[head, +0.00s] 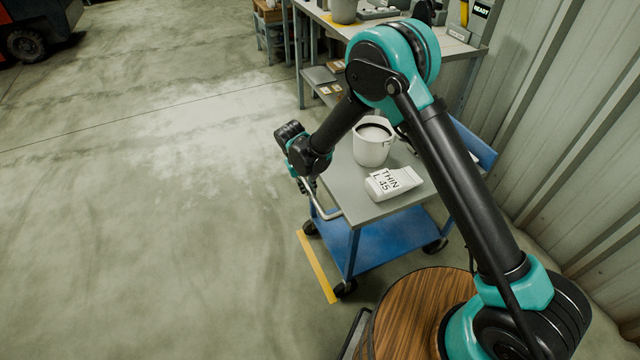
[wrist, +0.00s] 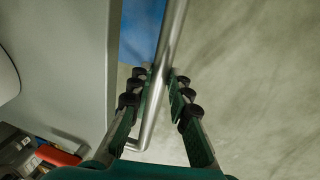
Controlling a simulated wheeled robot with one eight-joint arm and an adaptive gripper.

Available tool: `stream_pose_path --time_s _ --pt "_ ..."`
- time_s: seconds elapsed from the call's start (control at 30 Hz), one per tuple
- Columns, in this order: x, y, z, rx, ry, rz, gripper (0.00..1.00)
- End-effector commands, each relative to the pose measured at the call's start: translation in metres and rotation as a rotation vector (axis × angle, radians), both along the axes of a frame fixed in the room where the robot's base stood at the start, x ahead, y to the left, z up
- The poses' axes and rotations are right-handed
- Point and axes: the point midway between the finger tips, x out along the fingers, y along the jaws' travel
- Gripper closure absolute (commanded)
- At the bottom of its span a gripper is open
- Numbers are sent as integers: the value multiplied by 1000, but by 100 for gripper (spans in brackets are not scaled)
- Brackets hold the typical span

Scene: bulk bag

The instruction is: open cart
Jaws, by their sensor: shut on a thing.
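The cart (head: 352,207) has a grey top, a blue lower shelf and dark casters. A metal bar handle (head: 329,213) sticks out at its left end. My gripper (head: 307,186) is at this handle, mostly hidden behind its own wrist in the head view. In the wrist view, the handle (wrist: 171,38) runs between the two fingers of my gripper (wrist: 161,76), which is shut on it.
A yellow floor stripe (head: 318,266) runs beside the cart's left end. A workbench (head: 455,46) stands behind, and a corrugated wall (head: 570,120) is to the right. A round wooden top (head: 413,309) is in front. Open concrete floor lies to the left.

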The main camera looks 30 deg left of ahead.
Motion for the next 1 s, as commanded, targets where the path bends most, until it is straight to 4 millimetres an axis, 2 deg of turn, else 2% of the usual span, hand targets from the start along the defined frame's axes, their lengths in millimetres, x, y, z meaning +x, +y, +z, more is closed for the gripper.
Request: stream_pose_path --time_s 0.17,0.53,0.57,0.7,0.73,1.0 --pt "-7 6 0 1 0 1 100" --pt "-8 7 0 2 -1 0 100" --pt "-8 7 0 2 -1 0 81" --pt "-8 7 0 1 -1 0 63" --pt "-8 7 0 1 -1 0 61" --pt "-8 7 1 1 -1 0 61"
